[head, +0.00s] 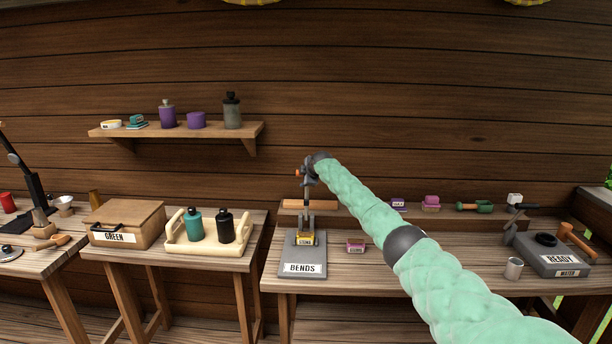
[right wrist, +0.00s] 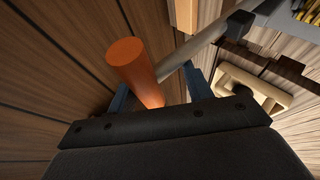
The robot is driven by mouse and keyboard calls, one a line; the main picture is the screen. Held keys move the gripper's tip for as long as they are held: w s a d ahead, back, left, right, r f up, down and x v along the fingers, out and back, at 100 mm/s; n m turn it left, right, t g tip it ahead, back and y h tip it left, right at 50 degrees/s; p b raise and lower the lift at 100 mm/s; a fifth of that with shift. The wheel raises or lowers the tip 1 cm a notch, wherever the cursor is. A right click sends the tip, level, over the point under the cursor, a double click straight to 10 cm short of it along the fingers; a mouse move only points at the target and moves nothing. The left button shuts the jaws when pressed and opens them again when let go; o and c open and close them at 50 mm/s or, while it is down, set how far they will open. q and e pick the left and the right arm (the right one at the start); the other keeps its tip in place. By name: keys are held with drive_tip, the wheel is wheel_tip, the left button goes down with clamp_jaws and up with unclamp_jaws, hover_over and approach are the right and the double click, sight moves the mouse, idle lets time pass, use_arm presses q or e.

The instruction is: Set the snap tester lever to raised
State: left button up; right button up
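The snap tester (head: 290,262) is a grey plate labelled BENDS at the front left of the right-hand table. Its metal lever stands up from the plate towards my right gripper, but part of it is hidden by the gripper. In the right wrist view the lever's orange handle (right wrist: 135,68) and grey rod (right wrist: 205,42) show. My right gripper (head: 302,178) is above the tester. In the right wrist view its blue fingers (right wrist: 160,92) stand apart on both sides of the handle, with a gap visible at the right finger. My left gripper is out of view.
A small yellow-labelled block (head: 306,239) sits on the tester. A pink block (head: 355,247) and a grey cup (head: 513,268) stand to its right. A tray (head: 205,245) with bottles is left, across a gap between tables.

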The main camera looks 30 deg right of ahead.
drive_tip(key=shift+s+d+f, duration=0.2)
drive_tip(key=shift+s+d, duration=0.25)
drive_tip(key=shift+d, duration=0.2)
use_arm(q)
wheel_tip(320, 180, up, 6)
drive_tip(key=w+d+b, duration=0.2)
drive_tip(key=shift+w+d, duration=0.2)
use_arm(e)
drive_tip(key=a+v, duration=0.1)
drive_tip(key=v, duration=0.6)
drive_tip(key=shift+w+r, duration=0.2)
drive_tip(key=shift+r, duration=0.2)
drive_tip(key=shift+w+a, duration=0.15)
